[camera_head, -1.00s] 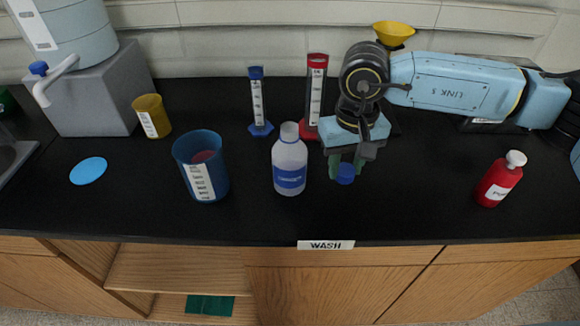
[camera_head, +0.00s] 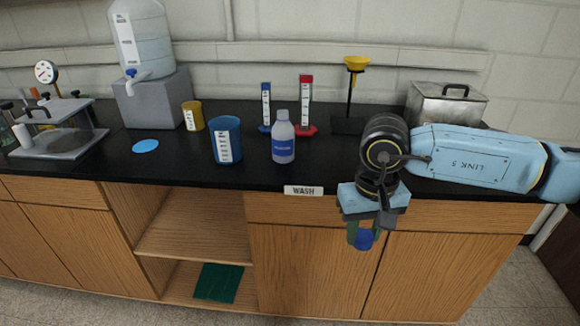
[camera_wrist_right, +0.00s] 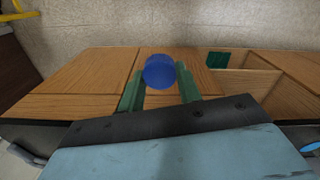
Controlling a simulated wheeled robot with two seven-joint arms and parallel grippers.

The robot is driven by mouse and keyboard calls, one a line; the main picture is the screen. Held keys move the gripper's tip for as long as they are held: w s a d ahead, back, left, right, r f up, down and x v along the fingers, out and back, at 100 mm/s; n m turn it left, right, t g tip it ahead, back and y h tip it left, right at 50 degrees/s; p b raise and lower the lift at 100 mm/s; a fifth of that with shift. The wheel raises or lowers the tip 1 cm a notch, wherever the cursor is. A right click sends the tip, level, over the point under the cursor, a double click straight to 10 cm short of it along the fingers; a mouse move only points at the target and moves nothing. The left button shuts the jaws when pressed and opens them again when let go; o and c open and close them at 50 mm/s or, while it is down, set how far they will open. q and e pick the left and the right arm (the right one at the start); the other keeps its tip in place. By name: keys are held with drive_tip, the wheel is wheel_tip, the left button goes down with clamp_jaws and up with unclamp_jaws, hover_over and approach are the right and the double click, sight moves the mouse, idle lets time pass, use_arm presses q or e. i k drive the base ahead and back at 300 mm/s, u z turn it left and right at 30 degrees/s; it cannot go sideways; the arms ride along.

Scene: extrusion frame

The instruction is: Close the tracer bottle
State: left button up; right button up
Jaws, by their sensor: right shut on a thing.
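A blue cap (camera_head: 365,241) is held between the green fingers of my right gripper (camera_head: 363,230), in front of the cabinet doors and below the counter's front edge. The right wrist view shows the blue cap (camera_wrist_right: 159,71) between the fingers of the right gripper (camera_wrist_right: 160,86). A translucent bottle with a blue label (camera_head: 283,143) stands upright on the black counter, left of the gripper and apart from it. Its narrow top shows no blue cap. Its label is too small to read, so I cannot confirm it is the tracer bottle. My left gripper is not in view.
A blue beaker (camera_head: 226,152), a yellow cup (camera_head: 193,117) and blue (camera_head: 265,108) and red (camera_head: 305,106) cylinders stand on the black counter (camera_head: 185,165). A metal box (camera_head: 445,105) is behind my arm. A WASH label (camera_head: 304,190) marks the counter edge.

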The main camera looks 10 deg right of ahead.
sight(283, 132)
drive_tip(key=z, duration=0.75)
drive_tip(key=i, duration=1.3)
drive_tip(key=u, duration=0.9)
